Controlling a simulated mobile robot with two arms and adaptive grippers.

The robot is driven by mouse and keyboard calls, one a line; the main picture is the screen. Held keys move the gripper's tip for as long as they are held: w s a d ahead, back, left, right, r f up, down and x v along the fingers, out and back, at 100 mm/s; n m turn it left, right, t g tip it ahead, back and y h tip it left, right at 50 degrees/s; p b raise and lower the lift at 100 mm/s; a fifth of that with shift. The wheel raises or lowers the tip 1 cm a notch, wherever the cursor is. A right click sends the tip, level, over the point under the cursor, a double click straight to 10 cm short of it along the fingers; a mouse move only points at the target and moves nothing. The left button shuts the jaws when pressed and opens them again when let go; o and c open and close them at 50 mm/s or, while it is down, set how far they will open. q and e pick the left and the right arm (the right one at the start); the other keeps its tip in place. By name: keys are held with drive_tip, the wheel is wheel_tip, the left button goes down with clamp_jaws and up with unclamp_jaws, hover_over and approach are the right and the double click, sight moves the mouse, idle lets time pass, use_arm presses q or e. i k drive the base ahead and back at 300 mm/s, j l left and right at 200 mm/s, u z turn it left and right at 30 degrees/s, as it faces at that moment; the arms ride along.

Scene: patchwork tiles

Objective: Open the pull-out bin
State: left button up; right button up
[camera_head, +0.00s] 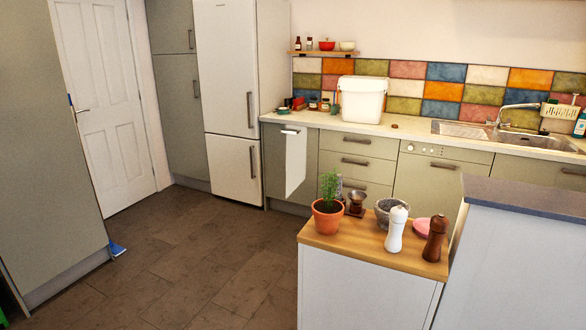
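A narrow base cabinet front (272,165) stands under the counter's left end, beside the fridge. Neither of my grippers shows in the head view.
A wooden-topped island (375,252) with a potted plant (327,207), mortar and two mills stands in front at right. A white lidded tub (362,99) is on the counter (420,130). Open tiled floor (215,255) lies at left and centre. A blue-headed broom (116,249) leans left.

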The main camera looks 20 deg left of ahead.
sight(292, 152)
drive_tip(key=i+j+u, duration=0.7)
drive_tip(key=u, duration=0.2)
drive_tip(key=i+j+u, duration=0.2)
drive_tip(key=u, duration=0.15)
drive_tip(key=i+j+u, duration=0.1)
drive_tip(key=i+u, duration=0.65)
drive_tip(key=i+z, duration=0.3)
drive_tip(key=i, duration=0.15)
drive_tip(key=i+j+z, duration=0.25)
drive_tip(key=i, duration=0.15)
drive_tip(key=i+l+z, duration=0.2)
drive_tip(key=i+z, duration=0.2)
drive_tip(key=i+l+z, duration=0.15)
drive_tip(key=i+z, duration=0.85)
drive_tip(key=z, duration=0.15)
